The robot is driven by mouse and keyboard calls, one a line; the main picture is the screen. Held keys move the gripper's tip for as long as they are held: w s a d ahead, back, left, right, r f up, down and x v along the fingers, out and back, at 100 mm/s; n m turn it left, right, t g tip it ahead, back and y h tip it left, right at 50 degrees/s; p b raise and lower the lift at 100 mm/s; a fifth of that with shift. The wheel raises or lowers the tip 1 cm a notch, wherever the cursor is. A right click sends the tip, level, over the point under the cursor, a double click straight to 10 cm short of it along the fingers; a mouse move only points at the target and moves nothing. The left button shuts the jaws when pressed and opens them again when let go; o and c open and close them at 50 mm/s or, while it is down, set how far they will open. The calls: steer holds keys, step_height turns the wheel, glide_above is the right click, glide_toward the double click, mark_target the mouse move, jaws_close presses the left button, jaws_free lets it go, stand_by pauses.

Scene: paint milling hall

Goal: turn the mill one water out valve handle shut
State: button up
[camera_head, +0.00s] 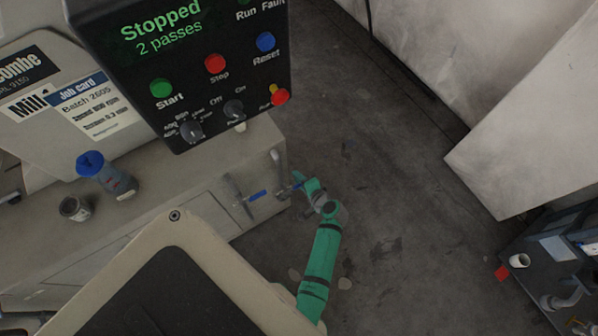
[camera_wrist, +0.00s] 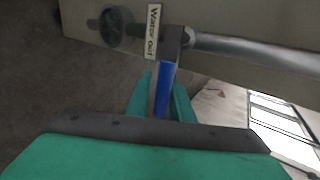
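The water out valve handle, a blue-sleeved lever (camera_wrist: 165,78), hangs from a pipe fitting beside a "Water out" label (camera_wrist: 152,32) in the wrist view. My gripper (camera_wrist: 163,98) has one finger on each side of the blue lever. A narrow gap shows on the left; the right finger looks close to or touching it. In the head view my gripper (camera_head: 303,187) is at the mill's lower right side, by the right-hand blue handle (camera_head: 284,191), which it partly hides. The lever's far end is hidden between the fingers.
A second blue handle (camera_head: 257,195) is just left of my gripper. The control panel (camera_head: 190,60) reads "Stopped, 2 passes".

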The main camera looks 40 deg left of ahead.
steer(key=v, duration=1)
steer(key=shift+s+d+r, duration=0.15)
steer(key=shift+d+r, duration=0.1)
steer(key=shift+d, duration=0.05)
steer(key=s+d+r+t+h, duration=0.1)
steer(key=s+d+t+h, duration=0.25)
steer(key=d, duration=0.65)
steer(key=s+d+t+h, duration=0.3)
steer(key=s+d, duration=0.1)
steer(key=d, duration=0.6)
steer(key=s+r+n+t+h, duration=0.1)
steer(key=s+r, duration=0.3)
steer(key=r, duration=0.4)
steer(key=s+d+r+n+t+h, duration=0.1)
steer(key=s+r, duration=0.3)
steer(key=r, duration=0.4)
steer(key=s+d+r+n+t+h, duration=0.1)
steer(key=s+r+t+h, duration=0.1)
steer(key=r, duration=0.6)
steer(key=s+t, duration=0.1)
steer(key=s, duration=0.1)
steer(key=shift+s+n+t, duration=0.25)
steer(key=shift+n+t, duration=0.05)
steer(key=shift+t, duration=0.05)
steer(key=shift+r, duration=0.1)
